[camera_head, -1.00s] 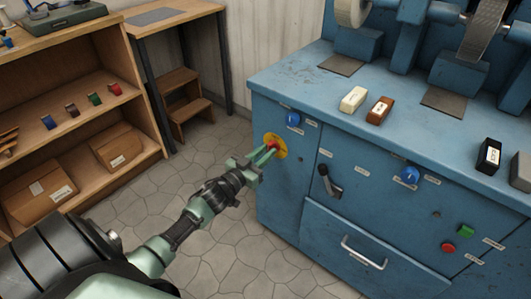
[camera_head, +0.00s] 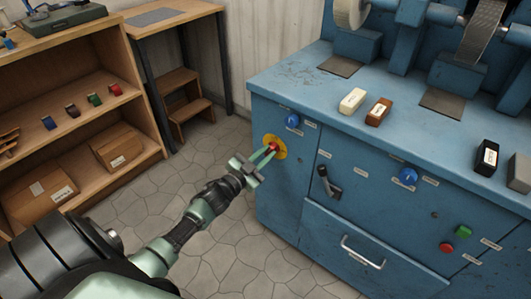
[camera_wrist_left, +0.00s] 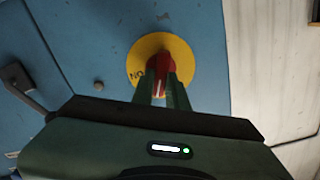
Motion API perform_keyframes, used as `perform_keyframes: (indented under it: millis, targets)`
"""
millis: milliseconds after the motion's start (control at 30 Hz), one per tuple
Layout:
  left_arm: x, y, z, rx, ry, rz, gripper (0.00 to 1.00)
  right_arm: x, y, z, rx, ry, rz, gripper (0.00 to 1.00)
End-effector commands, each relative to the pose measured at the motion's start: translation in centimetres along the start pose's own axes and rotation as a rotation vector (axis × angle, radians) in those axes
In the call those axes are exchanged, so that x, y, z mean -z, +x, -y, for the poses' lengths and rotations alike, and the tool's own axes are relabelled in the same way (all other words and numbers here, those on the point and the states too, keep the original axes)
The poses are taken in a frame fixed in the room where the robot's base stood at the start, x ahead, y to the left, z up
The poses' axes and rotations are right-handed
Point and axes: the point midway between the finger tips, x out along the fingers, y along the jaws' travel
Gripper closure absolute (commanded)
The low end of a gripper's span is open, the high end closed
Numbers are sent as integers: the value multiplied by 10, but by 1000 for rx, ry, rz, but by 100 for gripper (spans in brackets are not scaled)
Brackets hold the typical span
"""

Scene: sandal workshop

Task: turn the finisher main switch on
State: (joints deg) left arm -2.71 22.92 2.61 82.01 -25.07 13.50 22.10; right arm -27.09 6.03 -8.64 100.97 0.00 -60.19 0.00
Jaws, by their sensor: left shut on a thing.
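The finisher main switch (camera_head: 279,143) is a red knob on a round yellow plate, on the upper left of the blue cabinet front. My left gripper (camera_head: 269,152) is shut on the red knob. In the left wrist view the yellow plate (camera_wrist_left: 143,58) surrounds the red knob (camera_wrist_left: 159,66), with the left gripper's fingers (camera_wrist_left: 163,92) on either side of it. Part of a label shows on the plate, reading like "NO" from this angle; the rest is hidden. My right gripper is not in view.
The blue cabinet (camera_head: 310,185) also carries a blue knob (camera_head: 292,120), a black lever (camera_head: 328,182), another blue knob (camera_head: 408,176), a green button (camera_head: 464,231), a red button (camera_head: 446,248) and a drawer handle (camera_head: 362,252). A wooden shelf (camera_head: 140,165) stands left. Floor between is clear.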

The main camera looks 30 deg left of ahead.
Motion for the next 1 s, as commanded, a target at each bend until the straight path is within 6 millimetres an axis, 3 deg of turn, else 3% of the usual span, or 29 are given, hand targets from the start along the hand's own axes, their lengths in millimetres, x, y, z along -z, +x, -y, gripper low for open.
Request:
perform_keyframes:
  millis: [467,1000]
  targets:
    - [-2,0,-3,0,453,1,100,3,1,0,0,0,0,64]
    - [-4,0,-6,-1,931,1,100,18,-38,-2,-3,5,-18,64]
